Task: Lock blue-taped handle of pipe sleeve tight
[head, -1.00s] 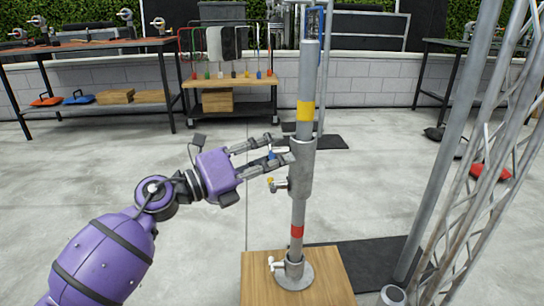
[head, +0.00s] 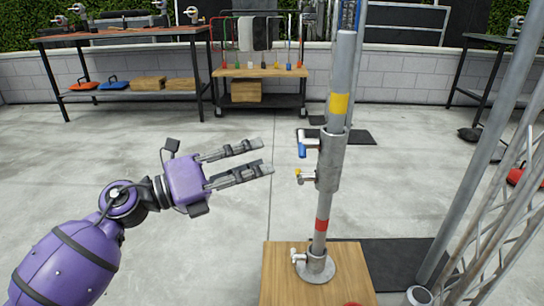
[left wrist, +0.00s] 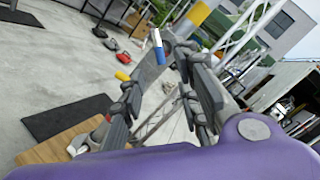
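The upright grey pipe (head: 345,75) carries a wider pipe sleeve (head: 330,163) around its middle. A blue-taped handle (head: 302,149) sticks out at the left of the sleeve's upper part and hangs down. It also shows in the left wrist view (left wrist: 158,50). A yellow-taped handle (head: 300,174) sits lower on the sleeve. A white handle (head: 296,257) is at the pipe's base. My left gripper (head: 266,157) is open and empty, left of the blue-taped handle and apart from it. My right gripper is not in view.
The pipe's round base stands on a wooden box (head: 280,285) with a black mat (head: 385,265) beside it. A metal truss (head: 480,220) stands at the right. A cart (head: 260,74) and workbench (head: 120,38) are behind. The floor at left is clear.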

